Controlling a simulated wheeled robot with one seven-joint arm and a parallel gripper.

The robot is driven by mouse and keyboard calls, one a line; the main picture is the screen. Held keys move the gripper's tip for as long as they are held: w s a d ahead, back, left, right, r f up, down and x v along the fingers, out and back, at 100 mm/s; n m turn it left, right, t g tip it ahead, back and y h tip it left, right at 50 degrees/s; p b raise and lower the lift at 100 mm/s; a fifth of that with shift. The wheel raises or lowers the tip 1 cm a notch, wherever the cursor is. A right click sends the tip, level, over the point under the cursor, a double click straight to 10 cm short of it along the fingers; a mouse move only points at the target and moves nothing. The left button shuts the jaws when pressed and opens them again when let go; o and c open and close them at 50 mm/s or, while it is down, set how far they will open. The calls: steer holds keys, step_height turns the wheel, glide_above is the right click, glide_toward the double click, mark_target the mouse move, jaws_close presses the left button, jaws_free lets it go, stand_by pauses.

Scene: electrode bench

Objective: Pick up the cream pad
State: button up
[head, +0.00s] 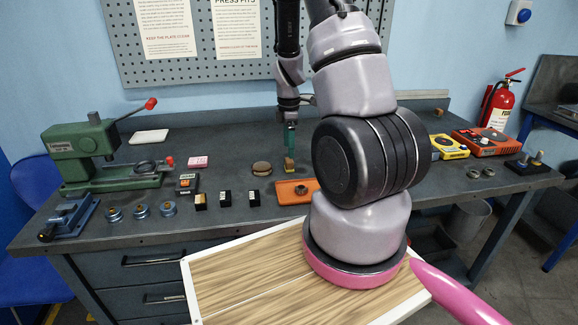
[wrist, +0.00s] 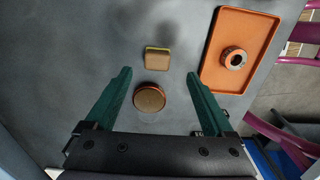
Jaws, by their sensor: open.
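A flat cream-white pad (head: 148,136) lies at the back left of the bench in the head view, beside the green press. It does not show in the wrist view. My gripper (head: 290,148) is open and empty, pointing down over the middle of the bench, well to the right of that pad. In the wrist view my gripper (wrist: 160,76) has its green fingers spread. A tan-topped square block with a yellow edge (wrist: 157,59) lies just beyond the fingertips, and a round brown-topped disc (wrist: 149,97) shows between the fingers.
An orange tray (wrist: 213,73) with a metal ring (wrist: 234,58) lies near the block. The green press (head: 84,140) stands far left. A pegboard (head: 190,72) rises behind the bench.

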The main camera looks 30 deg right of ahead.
mark_target(289, 160)
steer(key=f, duration=0.6)
steer(key=shift+w+d+f, duration=0.1)
steer(key=shift+w+f, duration=0.1)
steer(key=shift+f, duration=0.2)
jaws_close()
